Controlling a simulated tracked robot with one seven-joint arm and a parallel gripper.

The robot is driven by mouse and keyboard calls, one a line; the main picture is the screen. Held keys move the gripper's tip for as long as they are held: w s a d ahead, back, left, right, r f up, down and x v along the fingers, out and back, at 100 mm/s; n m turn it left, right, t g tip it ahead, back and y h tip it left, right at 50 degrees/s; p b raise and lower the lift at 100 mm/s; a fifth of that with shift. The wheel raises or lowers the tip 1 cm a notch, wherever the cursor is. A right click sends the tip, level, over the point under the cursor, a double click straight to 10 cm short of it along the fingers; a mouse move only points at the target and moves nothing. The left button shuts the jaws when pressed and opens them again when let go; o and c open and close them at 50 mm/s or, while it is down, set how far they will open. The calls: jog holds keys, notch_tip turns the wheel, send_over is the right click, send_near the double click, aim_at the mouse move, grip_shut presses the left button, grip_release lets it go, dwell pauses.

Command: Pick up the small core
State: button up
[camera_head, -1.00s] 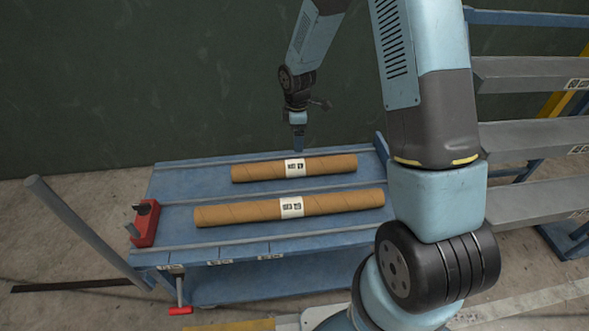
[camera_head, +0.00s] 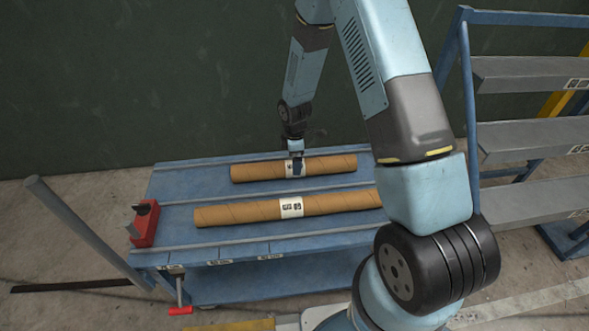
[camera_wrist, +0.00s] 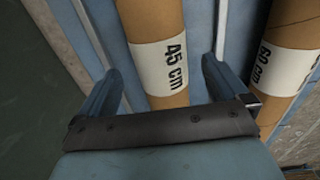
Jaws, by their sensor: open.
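The small core is a brown cardboard tube (camera_head: 330,165) with a white label. It lies in the back lane of the blue cart top. In the wrist view the small core (camera_wrist: 151,18) has a label reading "45 cm". My gripper (camera_head: 297,170) is at its label in the head view. In the wrist view my open gripper (camera_wrist: 158,80) has one finger on each side of the tube, around the label. I cannot tell whether the fingers touch it. The longer core (camera_head: 240,213), label "60 cm" in the wrist view (camera_wrist: 280,70), lies in front, parallel to it.
The blue cart (camera_head: 170,190) has raised rails between the lanes. A red clamp-like block (camera_head: 145,224) sits at its left end, near a grey post (camera_head: 80,232). A rack with grey shelves (camera_head: 530,141) stands at the right. A dark green wall is behind.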

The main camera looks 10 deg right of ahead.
jog(key=shift+f, duration=2.4)
jog(key=c, duration=1.4)
